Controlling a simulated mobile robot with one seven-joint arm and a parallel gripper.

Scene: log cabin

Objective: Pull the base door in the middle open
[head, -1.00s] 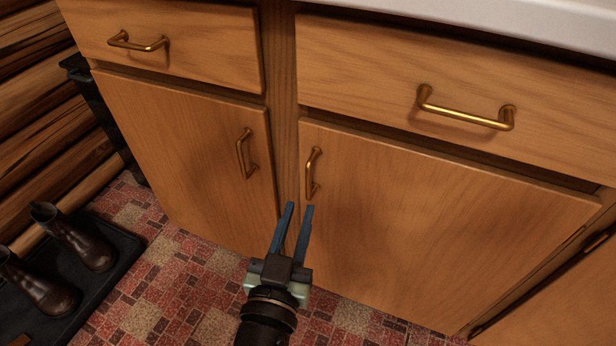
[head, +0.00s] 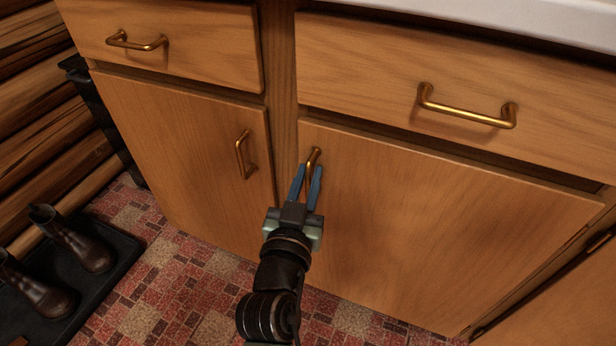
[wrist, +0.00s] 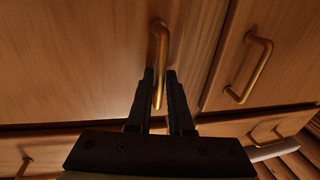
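The wide wooden base door (head: 430,230) is in the middle of the head view, between a left door and another at the far right. It looks closed. Its upright brass handle (head: 314,155) is near its upper left corner. My gripper (head: 307,170) is at this handle, with one blue finger on each side of the bar. In the wrist view, the handle (wrist: 161,45) runs down between the two dark fingers (wrist: 160,75). The fingers are apart, and I see no firm grip on the bar. The handle's lower part is hidden in the head view.
The left door (head: 180,150) has its own brass handle (head: 246,155) close by. Drawers with brass handles (head: 465,108) sit above. Boots (head: 75,240) stand on a dark mat at the left. Checkered floor (head: 170,290) lies clear in front.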

